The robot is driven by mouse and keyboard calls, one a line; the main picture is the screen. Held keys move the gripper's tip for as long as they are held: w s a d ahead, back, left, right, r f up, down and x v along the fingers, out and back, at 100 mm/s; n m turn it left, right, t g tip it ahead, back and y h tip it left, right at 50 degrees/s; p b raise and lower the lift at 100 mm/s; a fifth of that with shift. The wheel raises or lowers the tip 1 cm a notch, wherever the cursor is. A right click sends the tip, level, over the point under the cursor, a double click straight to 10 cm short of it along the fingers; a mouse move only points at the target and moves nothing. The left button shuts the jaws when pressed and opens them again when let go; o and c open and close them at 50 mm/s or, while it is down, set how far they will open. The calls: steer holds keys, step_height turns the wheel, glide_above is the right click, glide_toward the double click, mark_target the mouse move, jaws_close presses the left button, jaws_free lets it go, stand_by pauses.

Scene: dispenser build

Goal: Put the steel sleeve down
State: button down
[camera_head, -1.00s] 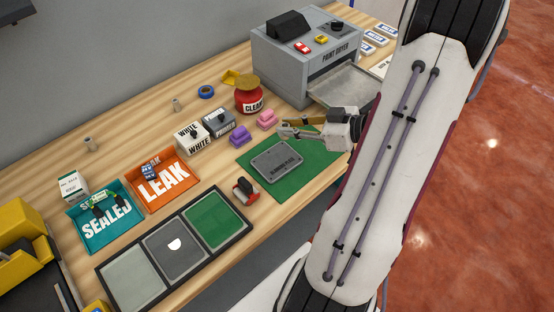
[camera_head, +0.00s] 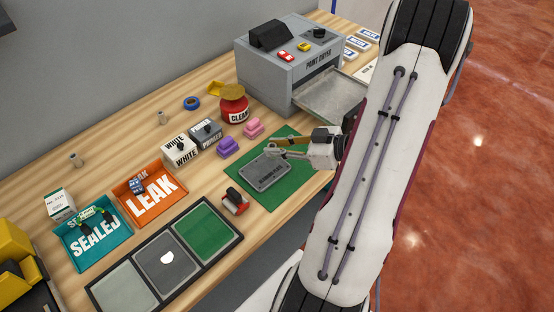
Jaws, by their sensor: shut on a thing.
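My gripper (camera_head: 270,147) comes in from the right over the green mat (camera_head: 295,182), just above the far edge of the grey lettered plate (camera_head: 268,174). Its jaws are shut on a small grey piece at the fingertips, which seems to be the steel sleeve (camera_head: 268,147). The fingers mostly hide it, and I cannot tell whether it touches the plate.
A grey paint dryer (camera_head: 290,65) with its tray (camera_head: 325,93) out stands behind my gripper. SEALED (camera_head: 92,257) and LEAK (camera_head: 150,214) trays and a three-panel tray (camera_head: 175,284) lie left.

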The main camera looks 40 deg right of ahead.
steer(key=shift+f, duration=0.7)
steer(key=shift+f, duration=0.1)
steer(key=shift+f, duration=1.95)
steer(key=shift+f, duration=0.1)
steer(key=c, duration=1.9)
jaws_free()
steer(key=shift+v, duration=0.9)
steer(key=v, duration=1)
